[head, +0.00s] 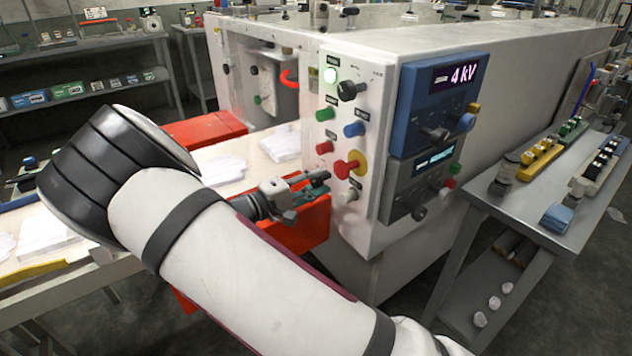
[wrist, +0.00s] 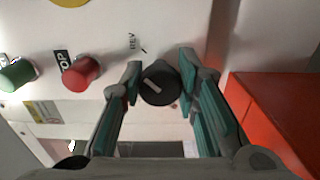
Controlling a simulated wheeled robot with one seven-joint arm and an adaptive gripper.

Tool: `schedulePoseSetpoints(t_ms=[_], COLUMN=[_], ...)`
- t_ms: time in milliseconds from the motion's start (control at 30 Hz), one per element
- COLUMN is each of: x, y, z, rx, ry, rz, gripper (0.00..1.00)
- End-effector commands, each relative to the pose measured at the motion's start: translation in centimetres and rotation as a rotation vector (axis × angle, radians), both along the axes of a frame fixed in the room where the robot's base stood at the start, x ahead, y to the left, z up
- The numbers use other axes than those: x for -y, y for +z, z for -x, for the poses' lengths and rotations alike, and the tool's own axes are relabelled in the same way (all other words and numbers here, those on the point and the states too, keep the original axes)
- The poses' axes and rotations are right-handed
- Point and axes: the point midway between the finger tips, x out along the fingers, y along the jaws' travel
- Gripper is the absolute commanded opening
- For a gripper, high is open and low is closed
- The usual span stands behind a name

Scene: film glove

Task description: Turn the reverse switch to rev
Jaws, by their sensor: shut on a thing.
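The reverse switch (wrist: 160,85) is a round black knob with a white pointer line in the wrist view. Its line slants from upper left to lower right. A REV label (wrist: 132,41) and a small dark tick are printed on the white panel above it. My gripper (wrist: 160,82) is shut on the knob, with one teal-padded finger on each side. In the head view my gripper (head: 318,182) is at the lower left of the control panel (head: 375,120); the knob cannot be made out there behind the fingers.
A red stop button (wrist: 80,73) and a green button (wrist: 17,74) are left of the fingers. A yellow-based emergency stop (head: 350,166) is close to my gripper. An orange-red block (wrist: 270,120) is right of the fingers. A grey side table (head: 545,200) stands at right.

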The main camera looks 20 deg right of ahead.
Motion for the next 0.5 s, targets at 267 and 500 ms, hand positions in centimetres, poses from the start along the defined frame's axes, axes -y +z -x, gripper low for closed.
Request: schedulePoseSetpoints(t_ms=[267, 500], x=[-0.03, -0.14], y=[-0.13, -0.07], z=[0.08, 0.08], rx=[-0.003, -0.001], ry=[-0.001, 0.0], rz=[-0.001, -0.001], gripper=[0.49, 0.49])
